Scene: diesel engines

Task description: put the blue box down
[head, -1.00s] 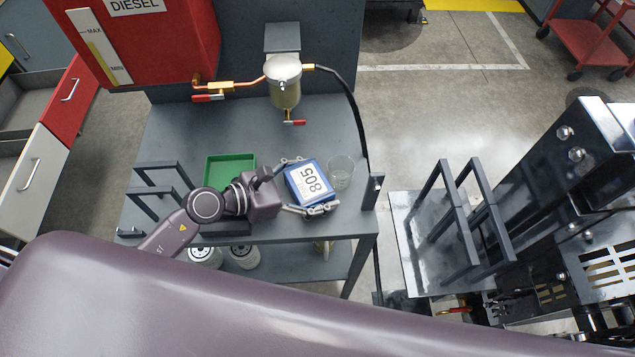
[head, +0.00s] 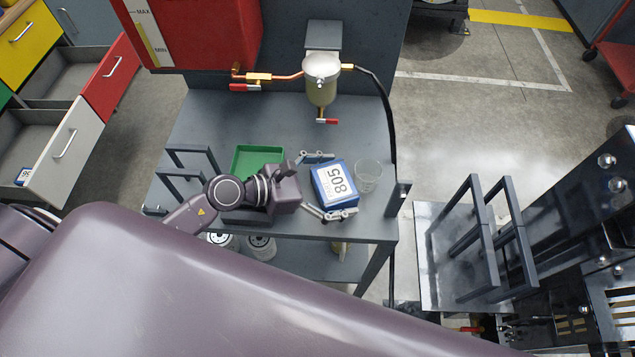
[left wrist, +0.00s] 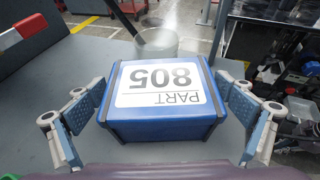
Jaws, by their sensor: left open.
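The blue box (head: 333,185) has a white label reading PART 805 and sits on the grey table top (head: 215,125), beside a clear glass. It also shows in the left wrist view (left wrist: 165,125), upright with its label facing up. My left gripper (head: 328,185) is open around the box, one finger on each side. In the left wrist view, gaps show between the finger pads and the box sides. My right gripper is not in view.
A clear glass (head: 368,176) stands just right of the box. A green tray (head: 258,155) lies behind my left wrist. A fuel filter (head: 321,80) with a red-handled tap hangs above the table's back. Dark metal handles (head: 185,165) stand at the table's left.

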